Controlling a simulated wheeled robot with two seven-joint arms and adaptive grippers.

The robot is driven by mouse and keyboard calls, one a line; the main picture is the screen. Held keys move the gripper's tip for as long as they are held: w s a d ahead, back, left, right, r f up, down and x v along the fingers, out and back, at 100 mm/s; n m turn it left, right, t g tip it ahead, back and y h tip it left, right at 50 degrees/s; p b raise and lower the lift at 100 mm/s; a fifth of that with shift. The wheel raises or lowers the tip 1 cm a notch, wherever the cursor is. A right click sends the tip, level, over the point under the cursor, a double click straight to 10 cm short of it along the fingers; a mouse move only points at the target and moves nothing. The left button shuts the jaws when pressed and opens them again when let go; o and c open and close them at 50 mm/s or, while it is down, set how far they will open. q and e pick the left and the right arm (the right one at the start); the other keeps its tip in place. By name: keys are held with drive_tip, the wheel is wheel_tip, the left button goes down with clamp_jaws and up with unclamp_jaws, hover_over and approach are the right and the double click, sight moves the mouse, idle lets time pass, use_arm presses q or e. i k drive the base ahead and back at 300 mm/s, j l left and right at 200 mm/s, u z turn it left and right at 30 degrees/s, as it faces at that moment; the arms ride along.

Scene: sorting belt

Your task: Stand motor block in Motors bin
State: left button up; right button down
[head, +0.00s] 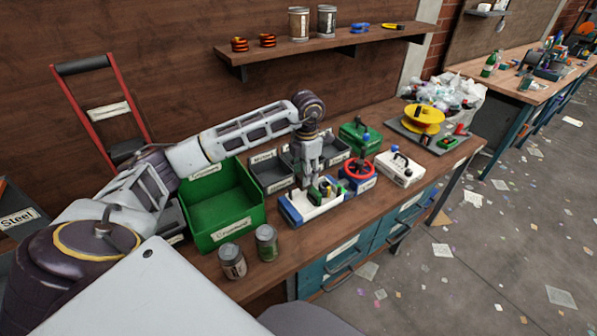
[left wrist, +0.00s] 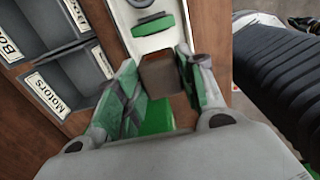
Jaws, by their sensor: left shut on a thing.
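My left gripper (head: 314,180) points down over a white and blue tray (head: 318,204) on the bench. In the left wrist view its fingers (left wrist: 160,90) are shut on a brownish block (left wrist: 162,76), which I take as the motor block. A green part (left wrist: 152,117) shows below it; whether it belongs to the block is unclear. The fingers hide much of the block, and whether it still touches the tray cannot be told. The grey Motors bin (left wrist: 50,96) lies left of the gripper in the wrist view, its label readable. My right gripper is not in view.
A large green bin (head: 223,230) and two jars (head: 266,243) stand left of the tray. A red wheel (head: 359,168) and a white box (head: 400,170) are close on its right. Other grey bins sit behind, below a wall shelf (head: 330,44).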

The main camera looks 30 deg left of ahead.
sight(272, 180)
drive_tip(key=i+l+u, duration=0.15)
drive_tip(key=i+u, duration=0.25)
drive_tip(key=i+l+u, duration=0.8)
drive_tip(key=k+j, duration=0.1)
